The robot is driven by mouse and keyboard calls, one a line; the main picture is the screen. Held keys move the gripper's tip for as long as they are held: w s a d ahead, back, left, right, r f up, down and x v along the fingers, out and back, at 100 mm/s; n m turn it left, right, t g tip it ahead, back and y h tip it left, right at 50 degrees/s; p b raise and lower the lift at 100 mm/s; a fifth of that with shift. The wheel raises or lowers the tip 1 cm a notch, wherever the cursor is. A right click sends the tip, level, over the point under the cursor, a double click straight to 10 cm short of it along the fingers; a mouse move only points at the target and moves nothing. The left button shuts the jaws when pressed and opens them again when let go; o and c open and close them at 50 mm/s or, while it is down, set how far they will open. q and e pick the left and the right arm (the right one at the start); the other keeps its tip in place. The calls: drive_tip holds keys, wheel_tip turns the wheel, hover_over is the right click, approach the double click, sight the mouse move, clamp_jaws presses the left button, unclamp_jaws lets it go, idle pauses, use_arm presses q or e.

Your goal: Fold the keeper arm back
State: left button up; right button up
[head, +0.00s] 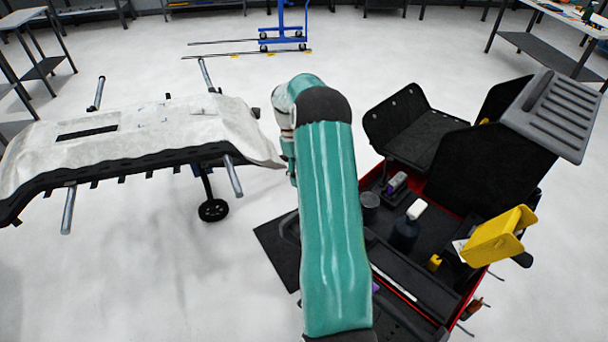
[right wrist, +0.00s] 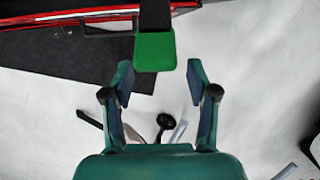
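A black bar with a green end pad (right wrist: 154,52) comes down from the top of the right wrist view, and it looks like the keeper arm. My right gripper (right wrist: 158,76) is open, its two teal fingers apart on either side of the pad's lower edge. Neither finger visibly touches the pad. In the head view my teal arm rises through the middle and hides the gripper and the keeper arm. My left gripper is in neither view.
A red-edged black cart (head: 466,201) with open lids, bottles and a yellow bin (head: 494,236) stands at the right. A stand with a pale wrapped panel (head: 135,125) is at the left. A dark mat (head: 275,243) lies beside the cart. Open floor (head: 150,270) is at front left.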

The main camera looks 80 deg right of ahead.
drive_tip(key=v, duration=1.2)
drive_tip(key=shift+s, duration=0.2)
drive_tip(key=shift+r, duration=0.1)
